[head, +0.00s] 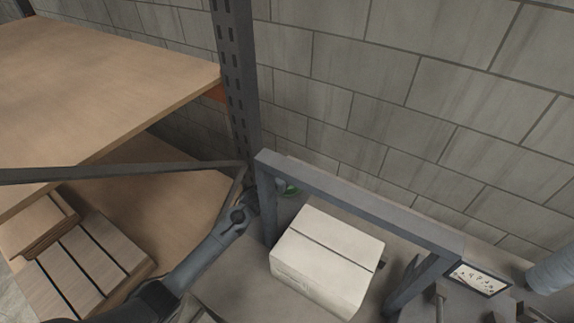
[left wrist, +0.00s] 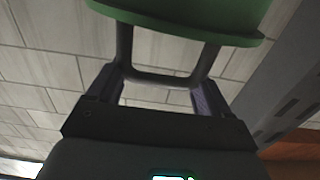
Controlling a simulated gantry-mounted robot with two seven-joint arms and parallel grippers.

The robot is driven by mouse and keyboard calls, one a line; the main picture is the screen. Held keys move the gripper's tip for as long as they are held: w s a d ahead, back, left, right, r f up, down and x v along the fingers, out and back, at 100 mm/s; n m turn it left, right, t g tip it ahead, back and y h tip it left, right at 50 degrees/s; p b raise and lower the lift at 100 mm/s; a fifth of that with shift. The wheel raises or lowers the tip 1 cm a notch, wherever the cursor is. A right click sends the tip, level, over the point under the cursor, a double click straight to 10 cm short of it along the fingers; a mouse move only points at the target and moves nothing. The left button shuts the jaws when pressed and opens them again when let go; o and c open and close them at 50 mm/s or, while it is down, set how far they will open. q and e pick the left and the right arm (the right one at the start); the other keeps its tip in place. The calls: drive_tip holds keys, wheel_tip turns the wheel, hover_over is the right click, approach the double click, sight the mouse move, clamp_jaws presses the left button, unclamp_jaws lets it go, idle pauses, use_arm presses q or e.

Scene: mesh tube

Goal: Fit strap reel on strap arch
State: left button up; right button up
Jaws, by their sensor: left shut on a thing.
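The strap arch (head: 350,200) is a grey frame with two posts and a top beam, standing over a white box. My left gripper (left wrist: 158,92) is shut on the reel, seemingly by that bar. In the head view my left gripper (head: 254,199) is by the arch's left post, its fingertips partly hidden. My right gripper is not in view.
The white box (head: 325,255) sits under the arch. A dark rack upright (head: 236,80) and a wooden shelf (head: 100,75) stand left of the arch. A block wall (head: 430,90) closes the back. A small panel (head: 478,280) is at the arch's right end.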

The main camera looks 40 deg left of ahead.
use_arm(q)
drive_tip(key=shift+f+b, duration=0.35)
drive_tip(key=shift+f, duration=0.05)
idle(0.5)
